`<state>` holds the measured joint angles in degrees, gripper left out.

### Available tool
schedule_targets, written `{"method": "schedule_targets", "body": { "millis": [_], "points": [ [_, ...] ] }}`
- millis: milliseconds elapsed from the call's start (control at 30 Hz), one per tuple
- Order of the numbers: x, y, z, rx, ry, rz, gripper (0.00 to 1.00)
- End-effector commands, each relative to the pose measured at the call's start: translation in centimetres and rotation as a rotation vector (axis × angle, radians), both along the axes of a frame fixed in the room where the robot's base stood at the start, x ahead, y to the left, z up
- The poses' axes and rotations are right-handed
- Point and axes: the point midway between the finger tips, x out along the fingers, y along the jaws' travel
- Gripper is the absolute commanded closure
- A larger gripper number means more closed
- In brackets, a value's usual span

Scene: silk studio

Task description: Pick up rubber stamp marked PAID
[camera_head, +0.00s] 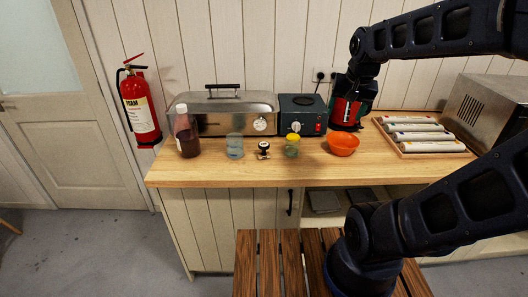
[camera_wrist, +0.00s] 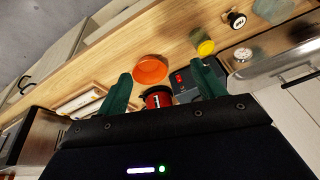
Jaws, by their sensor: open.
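The rubber stamp (camera_head: 263,150) is a small black-and-gold piece standing on the wooden worktop, between a blue-grey glass jar and a yellow-lidded jar. In the wrist view a round black top with a white label (camera_wrist: 236,20), which looks like the stamp, shows near the upper right edge; its lettering is too small to read. My gripper (camera_head: 358,102) is well to the right of the stamp, in front of a red and black container. In the wrist view my gripper (camera_wrist: 160,72) has its green fingers spread, with nothing held between them.
The yellow-lidded jar (camera_head: 292,147) and glass jar (camera_head: 235,147) stand close beside the stamp. An orange bowl (camera_head: 343,144) lies between stamp and gripper. Behind are a metal steamer (camera_head: 222,113) and a dark heater box (camera_head: 302,112). A dark bottle (camera_head: 186,135) stands left; a tray (camera_head: 437,154) holds rolls at right.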

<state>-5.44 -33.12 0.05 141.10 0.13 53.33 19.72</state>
Motion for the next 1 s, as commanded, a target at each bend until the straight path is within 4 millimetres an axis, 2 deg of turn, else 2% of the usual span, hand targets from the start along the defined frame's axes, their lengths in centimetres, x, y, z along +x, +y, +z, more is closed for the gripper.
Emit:
{"method": "schedule_targets", "body": {
  "millis": [100, 467, 700, 1000],
  "points": [
    [2.6, 1.8, -0.7, 0.042, 0.045, -0.097, 0.32],
    [9.4, 8.0, -3.9, 0.13, 0.161, -0.422, 0.32],
    [13.2, 13.0, -7.4, 0.156, 0.23, -0.646, 0.32],
    [16.4, 19.9, -13.1, 0.156, 0.292, -0.927, 0.32]
  ]
}}
